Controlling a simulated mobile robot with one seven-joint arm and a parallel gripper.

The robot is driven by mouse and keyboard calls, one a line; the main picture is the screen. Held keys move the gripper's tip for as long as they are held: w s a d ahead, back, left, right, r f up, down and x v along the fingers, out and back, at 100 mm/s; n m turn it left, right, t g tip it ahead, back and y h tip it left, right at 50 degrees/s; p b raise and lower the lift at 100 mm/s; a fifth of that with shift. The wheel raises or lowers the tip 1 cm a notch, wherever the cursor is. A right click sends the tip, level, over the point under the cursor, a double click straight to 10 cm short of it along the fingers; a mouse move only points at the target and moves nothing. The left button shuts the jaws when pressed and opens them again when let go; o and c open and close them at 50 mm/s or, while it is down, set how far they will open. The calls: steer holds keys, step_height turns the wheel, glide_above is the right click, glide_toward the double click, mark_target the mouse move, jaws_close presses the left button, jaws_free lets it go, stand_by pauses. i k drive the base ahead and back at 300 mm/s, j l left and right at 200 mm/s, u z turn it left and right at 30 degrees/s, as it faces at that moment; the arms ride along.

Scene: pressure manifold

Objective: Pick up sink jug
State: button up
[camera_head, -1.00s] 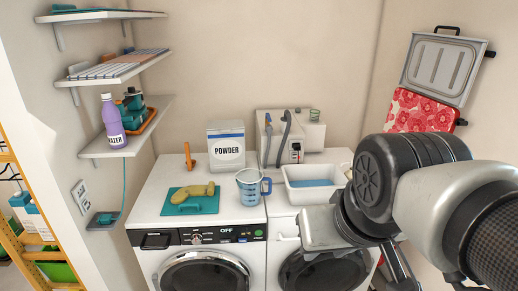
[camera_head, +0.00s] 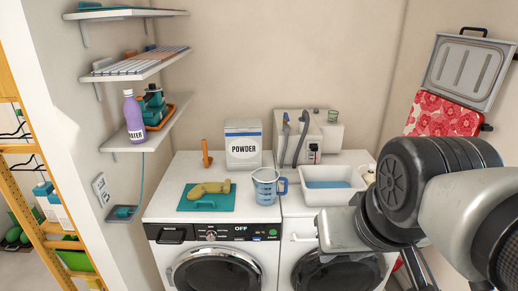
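The jug (camera_head: 265,188) is a clear, bluish measuring jug with a blue handle on its right side. It stands upright on top of the machines, near the front edge, just left of the white basin (camera_head: 335,196) with blue water in it. My arm's end (camera_head: 345,229) is in the right foreground, to the right of the jug, in front of the basin and the right machine. It is apart from the jug in the picture. The fingers are not clearly seen, so I cannot tell whether my gripper is open or shut.
A teal board (camera_head: 207,203) with a yellow item lies left of the jug. A powder box (camera_head: 243,148) and a grey unit with hoses (camera_head: 302,137) stand behind. Shelves (camera_head: 150,125) project from the left wall. A wooden rack (camera_head: 40,205) stands far left.

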mark_target(264, 180)
steer(key=i, duration=1.05)
